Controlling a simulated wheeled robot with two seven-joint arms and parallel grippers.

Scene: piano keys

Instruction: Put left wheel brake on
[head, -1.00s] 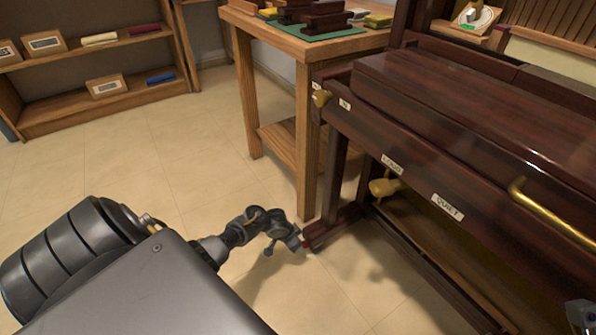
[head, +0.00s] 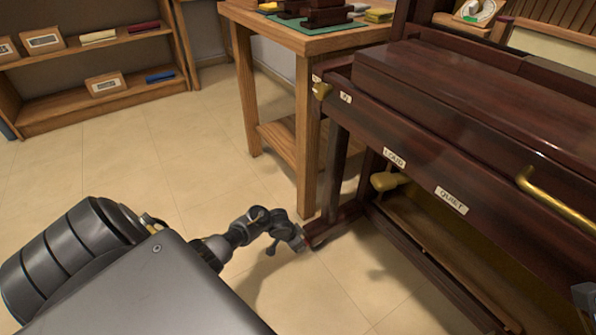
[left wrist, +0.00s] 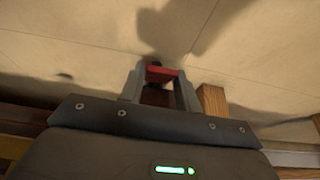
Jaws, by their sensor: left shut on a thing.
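The dark red-brown piano (head: 450,120) stands at the right in the head view. A small red brake lever (left wrist: 161,74) lies between the fingers of my left gripper (left wrist: 157,85) in the left wrist view. In the head view my left gripper (head: 303,243) is low at the floor, by the foot of the piano's near left leg, shut on the red lever. Only a bit of red shows there. The wheel is mostly hidden behind the gripper and in shadow. A small part of my right arm's end (head: 586,300) shows at the right edge; its fingers cannot be made out.
A wooden table (head: 300,38) with a green mat stands behind the piano's left end. A low shelf (head: 100,112) is at the back left. Brass handles stick out from the piano, one at the right (head: 555,200). The tiled floor (head: 130,160) at left is clear.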

